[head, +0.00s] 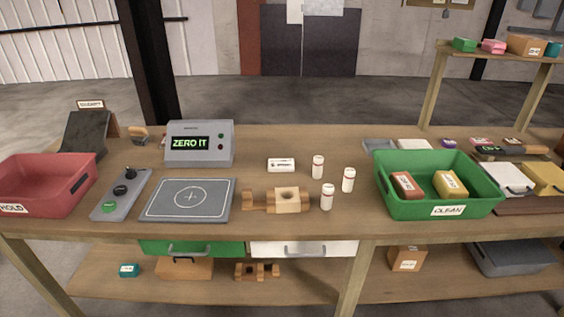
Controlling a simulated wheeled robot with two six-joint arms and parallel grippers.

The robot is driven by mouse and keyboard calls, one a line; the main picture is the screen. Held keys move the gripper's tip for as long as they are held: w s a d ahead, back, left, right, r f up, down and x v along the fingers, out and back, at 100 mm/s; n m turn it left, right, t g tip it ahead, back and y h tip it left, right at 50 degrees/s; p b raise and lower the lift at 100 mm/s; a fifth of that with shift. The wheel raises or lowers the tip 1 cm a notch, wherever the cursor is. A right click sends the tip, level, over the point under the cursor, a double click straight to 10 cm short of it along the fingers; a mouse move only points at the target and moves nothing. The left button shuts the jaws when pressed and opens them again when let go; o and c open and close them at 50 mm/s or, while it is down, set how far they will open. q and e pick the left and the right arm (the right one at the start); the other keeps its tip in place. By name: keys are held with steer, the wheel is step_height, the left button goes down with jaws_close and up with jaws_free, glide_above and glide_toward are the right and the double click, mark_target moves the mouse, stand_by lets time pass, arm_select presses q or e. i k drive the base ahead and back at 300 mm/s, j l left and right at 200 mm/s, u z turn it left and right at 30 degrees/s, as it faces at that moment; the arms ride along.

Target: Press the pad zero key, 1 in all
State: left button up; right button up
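Two small round buttons or lamps sit right of the screen. A flat grey pad (188,201) with a white circle and cross lies bare in front of the box. No lettering on the keys is legible, so I cannot tell which is the zero key. Neither gripper is in view.
A red bin (50,199) marked HOLD is at far left. A wooden holder (286,200), three white bottles (348,180) and a small white box (281,165) stand right of the pad. A green CLEAN bin (400,204) holds two packets. The bench front edge is clear.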

mark_target(121, 189)
steer(key=i+l, duration=0.8)
